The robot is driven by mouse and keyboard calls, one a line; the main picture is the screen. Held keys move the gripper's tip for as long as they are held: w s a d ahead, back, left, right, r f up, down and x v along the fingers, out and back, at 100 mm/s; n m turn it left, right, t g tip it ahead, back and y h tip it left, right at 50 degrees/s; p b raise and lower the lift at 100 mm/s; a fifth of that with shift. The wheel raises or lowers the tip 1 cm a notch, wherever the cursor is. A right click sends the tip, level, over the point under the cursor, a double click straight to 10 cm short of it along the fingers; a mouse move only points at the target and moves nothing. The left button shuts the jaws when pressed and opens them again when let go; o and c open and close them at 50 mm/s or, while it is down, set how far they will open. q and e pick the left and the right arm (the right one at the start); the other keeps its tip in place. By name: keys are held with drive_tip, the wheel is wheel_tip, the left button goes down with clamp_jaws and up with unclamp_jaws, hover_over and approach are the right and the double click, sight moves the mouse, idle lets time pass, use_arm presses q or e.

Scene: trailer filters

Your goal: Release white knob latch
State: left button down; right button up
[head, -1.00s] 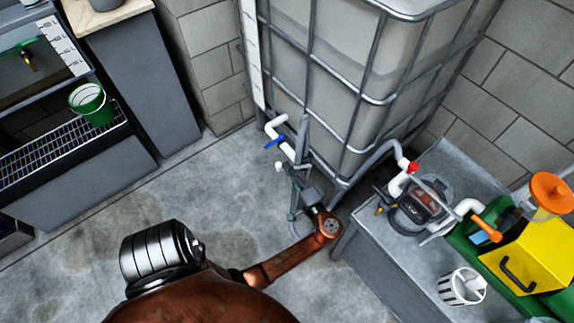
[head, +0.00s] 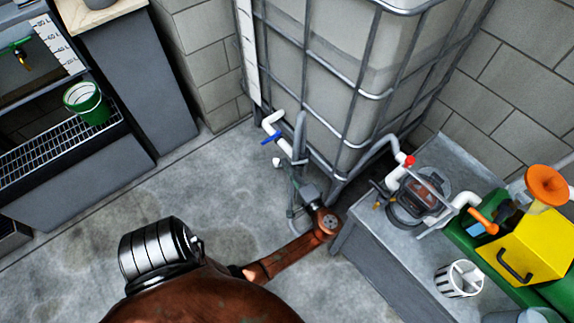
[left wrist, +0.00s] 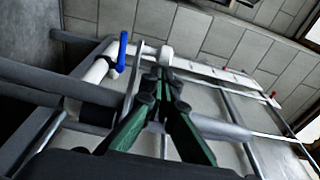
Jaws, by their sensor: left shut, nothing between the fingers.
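The white knob (head: 277,162) stands low beside the metal cage of the big white tank. In the left wrist view the white knob (left wrist: 166,53) shows just beyond my fingertips, in front of the grey block wall. My left gripper (head: 291,174) is close to the knob, on its lower right in the head view. Its green fingers are shut and hold nothing; the left wrist view shows the closed left gripper (left wrist: 162,76) too. I cannot tell whether the tips touch the knob. My right gripper is not in view.
A white pipe with a blue valve handle (head: 271,138) is close above the knob. Cage bars (head: 300,137) stand close to my gripper. A grey bench (head: 375,235) with a pump (head: 415,195) is at the right. The concrete floor at the left is clear.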

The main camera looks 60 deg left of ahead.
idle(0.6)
use_arm(q)
drive_tip(key=w+d, duration=0.2)
drive_tip(key=d, duration=0.8)
drive_tip(key=shift+w+b, duration=0.15)
drive_tip(key=shift+b, duration=0.2)
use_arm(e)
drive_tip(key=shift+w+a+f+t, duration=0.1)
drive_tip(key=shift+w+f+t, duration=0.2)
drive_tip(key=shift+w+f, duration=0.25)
use_arm(q)
drive_tip(key=shift+a, duration=0.15)
